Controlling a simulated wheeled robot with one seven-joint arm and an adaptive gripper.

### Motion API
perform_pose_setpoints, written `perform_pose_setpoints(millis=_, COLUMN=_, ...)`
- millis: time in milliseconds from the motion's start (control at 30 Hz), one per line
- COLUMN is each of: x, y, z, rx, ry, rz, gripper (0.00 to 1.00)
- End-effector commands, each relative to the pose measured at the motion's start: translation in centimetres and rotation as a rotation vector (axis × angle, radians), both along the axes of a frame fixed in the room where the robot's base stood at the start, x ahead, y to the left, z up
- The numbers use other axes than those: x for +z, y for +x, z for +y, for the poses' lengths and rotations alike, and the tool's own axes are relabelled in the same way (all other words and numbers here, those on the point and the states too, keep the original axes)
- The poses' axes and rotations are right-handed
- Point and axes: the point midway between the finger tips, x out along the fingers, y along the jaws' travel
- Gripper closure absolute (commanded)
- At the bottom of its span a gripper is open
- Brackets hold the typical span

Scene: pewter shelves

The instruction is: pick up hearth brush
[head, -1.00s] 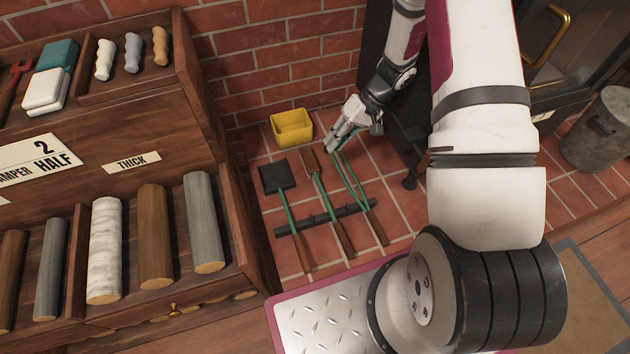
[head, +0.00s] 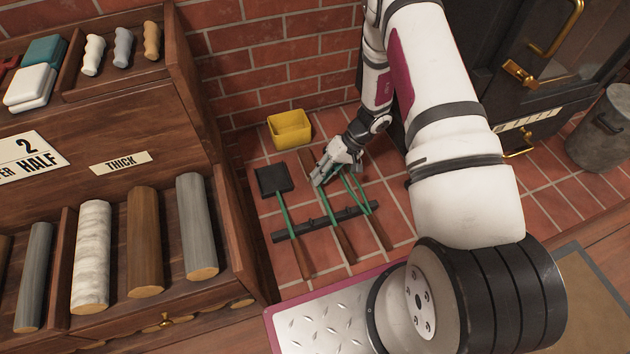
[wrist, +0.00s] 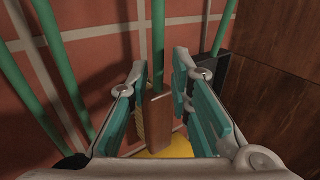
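The hearth brush, with a brown wooden head, green shaft and brown handle end (head: 345,243), is the middle of the tools on the tiled floor. Its head shows partly beside my gripper. My gripper (head: 322,178) is over the brush near the head. In the wrist view the brush's brown head (wrist: 158,118) and green shaft lie between the two teal-padded fingers of my gripper (wrist: 160,108), which stand apart with a gap on each side. Pale bristles show at the head's left edge.
A black shovel (head: 273,179) lies left of the brush and green tongs (head: 363,195) lie right. A dark bar (head: 290,232) crosses the tools. A yellow bin (head: 290,128) stands behind. A wooden log shelf (head: 240,230) is left, a black stove (head: 480,70) right.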

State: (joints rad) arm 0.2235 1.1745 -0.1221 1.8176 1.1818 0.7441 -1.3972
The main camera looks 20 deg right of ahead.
Motion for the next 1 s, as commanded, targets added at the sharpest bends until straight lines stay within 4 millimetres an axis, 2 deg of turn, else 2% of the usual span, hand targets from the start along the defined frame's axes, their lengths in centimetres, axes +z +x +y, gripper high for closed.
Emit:
perform_pose_setpoints(millis=100, x=-2.0, y=0.3, z=0.9, rx=0.002, ry=0.000, rz=0.003, gripper=0.80)
perform_pose_setpoints(millis=300, x=-3.2, y=0.3, z=1.9, rx=0.002, ry=0.000, rz=0.001, gripper=0.80)
perform_pose_setpoints(millis=533, x=-3.2, y=0.3, z=1.9, rx=0.001, ry=0.000, rz=0.001, gripper=0.80)
perform_pose_setpoints(millis=633, x=-3.2, y=0.3, z=1.9, rx=0.001, ry=0.000, rz=0.001, gripper=1.00)
perform_pose_setpoints(millis=1000, x=-3.1, y=0.4, z=1.9, rx=0.000, ry=0.001, rz=0.000, gripper=1.00)
